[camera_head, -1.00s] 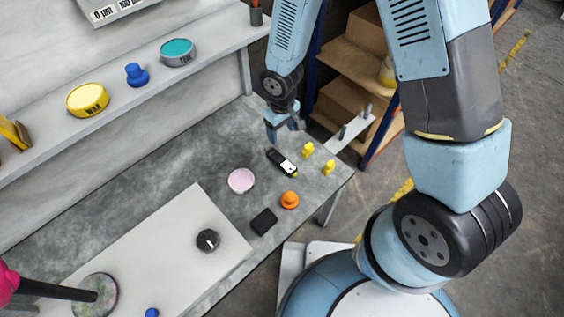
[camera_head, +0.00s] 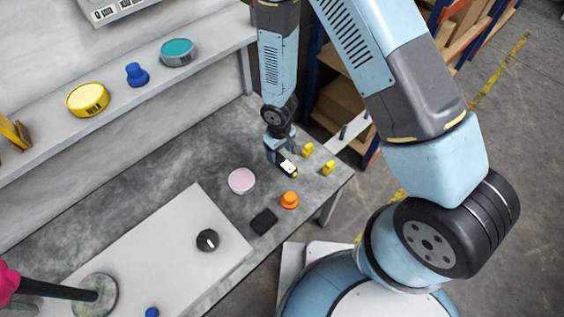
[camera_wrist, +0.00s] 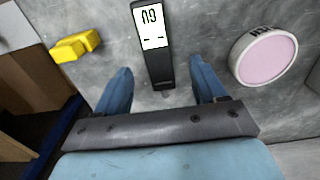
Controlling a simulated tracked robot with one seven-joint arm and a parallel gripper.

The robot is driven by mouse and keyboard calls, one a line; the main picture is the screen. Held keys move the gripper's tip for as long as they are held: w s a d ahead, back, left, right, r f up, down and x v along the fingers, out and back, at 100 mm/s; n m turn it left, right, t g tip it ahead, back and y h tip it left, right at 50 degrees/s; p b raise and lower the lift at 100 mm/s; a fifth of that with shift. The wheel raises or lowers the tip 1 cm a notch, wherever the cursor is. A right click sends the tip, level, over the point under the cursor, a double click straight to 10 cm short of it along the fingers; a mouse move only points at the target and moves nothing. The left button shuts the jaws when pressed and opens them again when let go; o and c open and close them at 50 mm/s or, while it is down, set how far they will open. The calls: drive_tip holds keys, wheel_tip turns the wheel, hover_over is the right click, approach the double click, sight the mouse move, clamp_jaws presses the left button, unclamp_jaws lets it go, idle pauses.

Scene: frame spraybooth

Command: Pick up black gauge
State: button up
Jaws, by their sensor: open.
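The black gauge (camera_wrist: 160,66) is a slim black device with a lit white display, lying on the grey bench. In the wrist view its lower end lies between the tips of my open gripper (camera_wrist: 162,82), and its display end points away from me. A gap shows on each side between the gauge and the blue fingers. In the head view my gripper (camera_head: 279,157) is over the gauge (camera_head: 288,167), and the arm hides part of it.
Yellow pieces (camera_head: 308,149) lie right of the gauge. A pink-topped round tin (camera_head: 241,181) is to its left. An orange knob (camera_head: 289,200) and a black block (camera_head: 264,221) lie nearer the bench's front edge. A shelf with tins (camera_head: 88,99) runs behind.

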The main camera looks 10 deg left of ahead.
sight(280, 160)
drive_tip(key=shift+w+f, duration=0.15)
drive_tip(key=shift+f, duration=2.5)
drive_tip(key=shift+c, duration=0.3)
drive_tip(key=c, duration=1.2)
